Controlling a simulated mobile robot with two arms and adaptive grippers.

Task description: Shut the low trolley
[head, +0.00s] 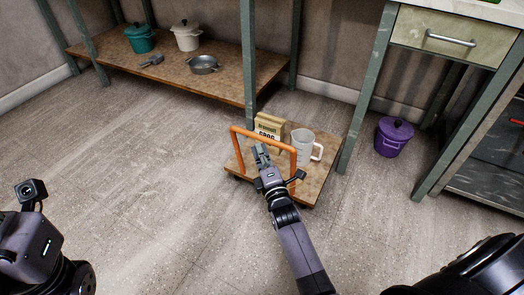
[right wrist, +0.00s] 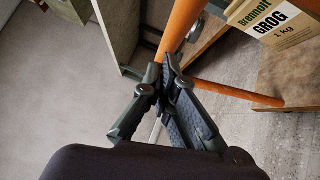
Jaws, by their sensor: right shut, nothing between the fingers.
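The low trolley is a small wooden platform (head: 308,193) close to the floor with an orange hoop handle (head: 240,132). It stands beside a green table leg. My right gripper (head: 261,153) is shut and empty, its fingertips close to the handle's top bar. In the right wrist view the fingers (right wrist: 168,66) overlap the orange bar (right wrist: 181,25); I cannot tell whether they touch it. A grog box (head: 268,124) and a clear jug (head: 304,145) stand on the platform. Only my left wrist shows at the lower left, without its fingers.
A purple pot (head: 393,137) stands on the floor at right, under a drawer (head: 440,42). The floor left of the trolley is clear.

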